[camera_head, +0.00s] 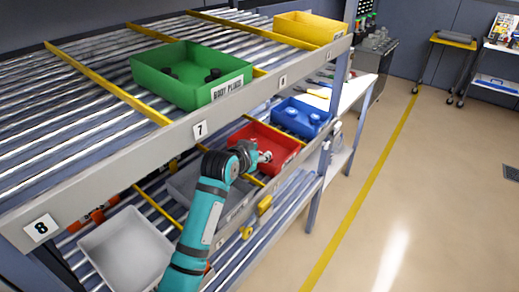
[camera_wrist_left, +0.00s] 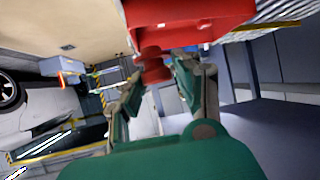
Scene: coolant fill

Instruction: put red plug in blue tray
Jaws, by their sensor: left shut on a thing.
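The blue tray (camera_head: 317,131) sits on the lower roller shelf, right of the red tray (camera_head: 288,160), and holds blue plugs (camera_head: 292,112). My left arm reaches up from the bottom of the head view, with its gripper (camera_head: 262,156) at the red tray. In the left wrist view the left gripper (camera_wrist_left: 158,75) is shut on a red plug (camera_wrist_left: 152,62), which shows between its fingers, right by the red tray (camera_wrist_left: 190,14). Whether the plug touches the tray is hard to tell. The plug is not clear in the head view. My right gripper is out of view.
A green tray (camera_head: 166,90) with dark plugs and a yellow tray (camera_head: 305,30) stand on the upper shelf, whose front rail overhangs the lower shelf. A grey tray (camera_head: 180,186) and a white tray (camera_head: 125,243) lie left of the red tray. The aisle floor is clear.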

